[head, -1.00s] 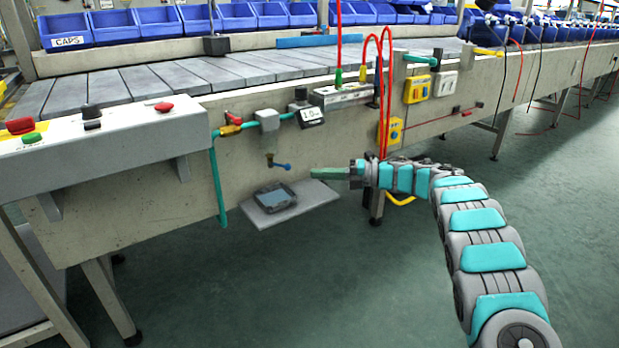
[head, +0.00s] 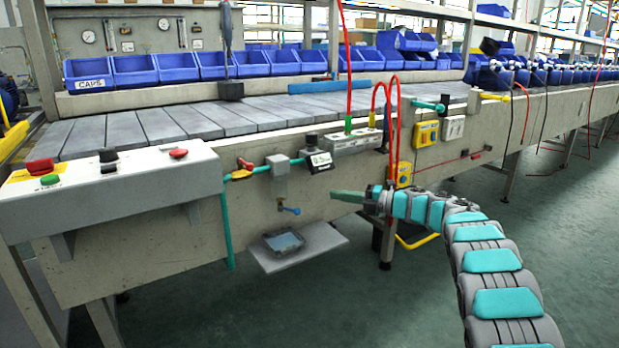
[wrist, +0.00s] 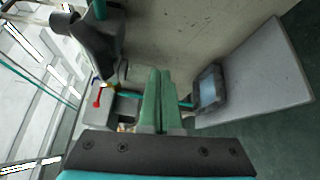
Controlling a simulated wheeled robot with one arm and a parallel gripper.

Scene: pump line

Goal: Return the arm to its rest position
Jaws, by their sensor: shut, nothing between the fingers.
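My gripper (head: 349,197) is at the end of my teal and grey arm, in front of the side of the conveyor line in the head view. Its green fingers point left, toward the air fittings. In the wrist view my gripper (wrist: 157,98) shows its two green fingers pressed together with nothing between them. My arm reaches in from the lower right of the head view and is still extended toward the line.
A small shelf (head: 318,246) with a grey tray-like device (head: 284,242) sits below a blue-handled valve (head: 289,210). A control box (head: 120,185) with buttons is at left. Red hoses (head: 396,120) rise behind my wrist. Open floor (head: 420,300) lies below.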

